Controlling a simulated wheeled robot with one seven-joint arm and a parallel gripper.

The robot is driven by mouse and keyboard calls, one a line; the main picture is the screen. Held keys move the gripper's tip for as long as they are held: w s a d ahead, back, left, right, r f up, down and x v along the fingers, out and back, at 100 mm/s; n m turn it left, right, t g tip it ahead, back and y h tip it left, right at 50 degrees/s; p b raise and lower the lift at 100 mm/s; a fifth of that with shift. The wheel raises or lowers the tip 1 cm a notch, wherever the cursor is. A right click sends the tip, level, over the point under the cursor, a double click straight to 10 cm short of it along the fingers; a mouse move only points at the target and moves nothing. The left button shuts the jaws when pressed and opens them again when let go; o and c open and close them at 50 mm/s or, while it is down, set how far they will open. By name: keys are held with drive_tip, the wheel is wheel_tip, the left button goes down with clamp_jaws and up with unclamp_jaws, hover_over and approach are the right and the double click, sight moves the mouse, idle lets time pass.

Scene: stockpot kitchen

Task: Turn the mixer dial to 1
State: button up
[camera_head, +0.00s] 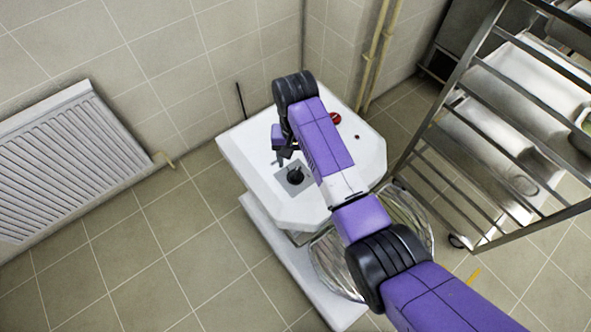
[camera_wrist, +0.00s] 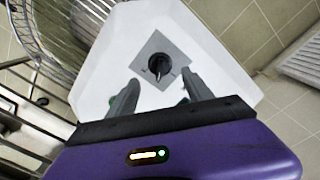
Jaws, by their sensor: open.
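The mixer (camera_head: 255,150) is a white machine with a flat top, standing on the floor near the wall. Its black dial (camera_head: 295,175) sits on a grey square plate on the top. In the wrist view the dial (camera_wrist: 159,65) is in the middle of the grey plate (camera_wrist: 180,58), just beyond my fingertips. My gripper (camera_head: 284,158) is over the mixer top beside the dial. In the wrist view my gripper (camera_wrist: 158,88) is open, with a finger on either side below the dial and nothing between them. The markings around the dial are too small to read.
A red button (camera_head: 335,118) is on the mixer top behind my arm. A wire guard and bowl (camera_head: 335,265) are at the mixer's front. A metal rack (camera_head: 480,130) stands at the right, a radiator (camera_head: 60,160) at the left. Floor at the lower left is clear.

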sight(295, 172)
wheel_tip(295, 172, down, 7)
idle(0.3)
drive_tip(key=shift+c, duration=0.2)
clamp_jaws()
drive_tip(key=shift+n, duration=0.4)
drive_tip(key=n, duration=0.5)
drive_tip(key=shift+n+p, duration=0.3)
drive_tip(key=shift+p, duration=0.1)
drive_tip(key=n, duration=0.5)
drive_tip(key=shift+n, duration=0.3)
